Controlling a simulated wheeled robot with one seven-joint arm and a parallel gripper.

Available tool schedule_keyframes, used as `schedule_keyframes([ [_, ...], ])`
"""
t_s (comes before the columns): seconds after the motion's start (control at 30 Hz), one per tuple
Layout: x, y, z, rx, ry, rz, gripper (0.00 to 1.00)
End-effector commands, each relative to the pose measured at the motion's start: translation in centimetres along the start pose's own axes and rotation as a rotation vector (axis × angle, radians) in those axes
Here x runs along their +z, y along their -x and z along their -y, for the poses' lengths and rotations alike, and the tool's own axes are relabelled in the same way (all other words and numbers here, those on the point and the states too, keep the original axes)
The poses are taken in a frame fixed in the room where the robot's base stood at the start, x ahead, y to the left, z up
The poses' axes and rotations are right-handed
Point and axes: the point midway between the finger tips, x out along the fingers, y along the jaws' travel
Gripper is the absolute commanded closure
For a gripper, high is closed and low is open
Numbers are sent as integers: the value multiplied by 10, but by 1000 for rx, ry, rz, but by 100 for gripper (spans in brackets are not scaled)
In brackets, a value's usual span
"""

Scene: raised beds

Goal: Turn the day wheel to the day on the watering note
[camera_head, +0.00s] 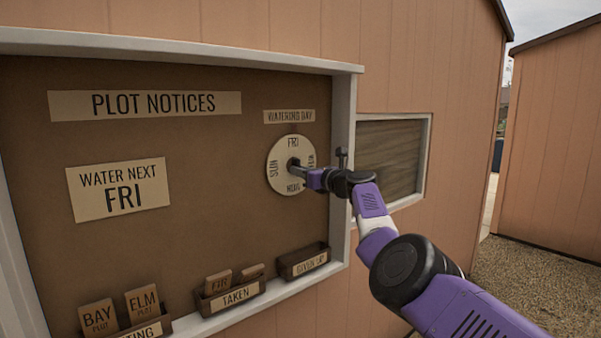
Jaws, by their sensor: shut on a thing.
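The day wheel (283,183) is a round cream disc on the notice board, under a "WATERING DAY" label (289,116). The word on the right is partly unreadable. My gripper (298,169) is at the wheel's middle, shut on its dark centre knob (292,163), which it partly hides. The watering note (118,187) is a cream card at the left of the board and reads "WATER NEXT FRI".
Along the board's bottom are small boxes: one with BAY (98,317) and ELM (142,304) tags, the TAKEN box (234,295) with tags, and the GIVEN UP box (303,265). The white frame (343,160) edges the board. A window (390,158) lies right of it.

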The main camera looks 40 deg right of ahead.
Motion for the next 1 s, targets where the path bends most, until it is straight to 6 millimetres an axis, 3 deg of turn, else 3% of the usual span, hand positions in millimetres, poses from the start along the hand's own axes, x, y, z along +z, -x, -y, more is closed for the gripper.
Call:
schedule_keyframes([
  [0.03, -6, 0, 0, 1, -1, -8, 100],
  [0.07, -6, 0, 0, 1, -1, -8, 82],
  [0.17, -6, 0, 0, 1, 0, -7, 64],
  [0.67, -2, 4, 0, 0, 1, 0, 64],
  [1.0, -3, 26, 0, 0, 2, -2, 64],
])
